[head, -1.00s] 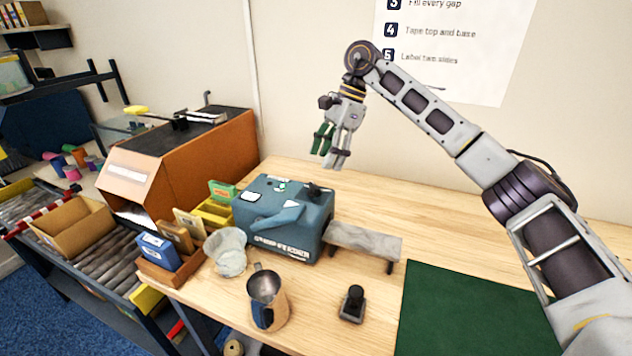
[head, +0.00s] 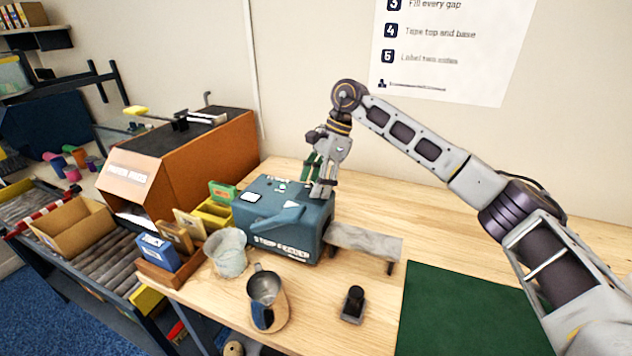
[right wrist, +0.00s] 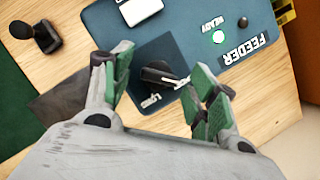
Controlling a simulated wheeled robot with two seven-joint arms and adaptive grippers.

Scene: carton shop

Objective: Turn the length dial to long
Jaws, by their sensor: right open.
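The blue strip feeder (head: 280,222) stands on the wooden table in the head view. Its length dial, a black knob with a pale pointer, shows in the right wrist view (right wrist: 160,76) on a dark square plate. White lettering beside it is only partly readable. My right gripper (head: 318,186) is above the feeder's right rear corner, pointing down. In the right wrist view its green-padded fingers (right wrist: 157,85) are open, one on each side of the dial, with gaps between. I cannot tell how far above the dial they are. The dial is hidden behind the gripper in the head view. My left gripper is out of view.
A grey strip (head: 366,243) extends right from the feeder. A metal jug (head: 266,298), a white bucket (head: 227,254) and a black stamp-like object (head: 353,304) stand in front. A green mat (head: 468,315) lies at right. The table behind the strip is clear.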

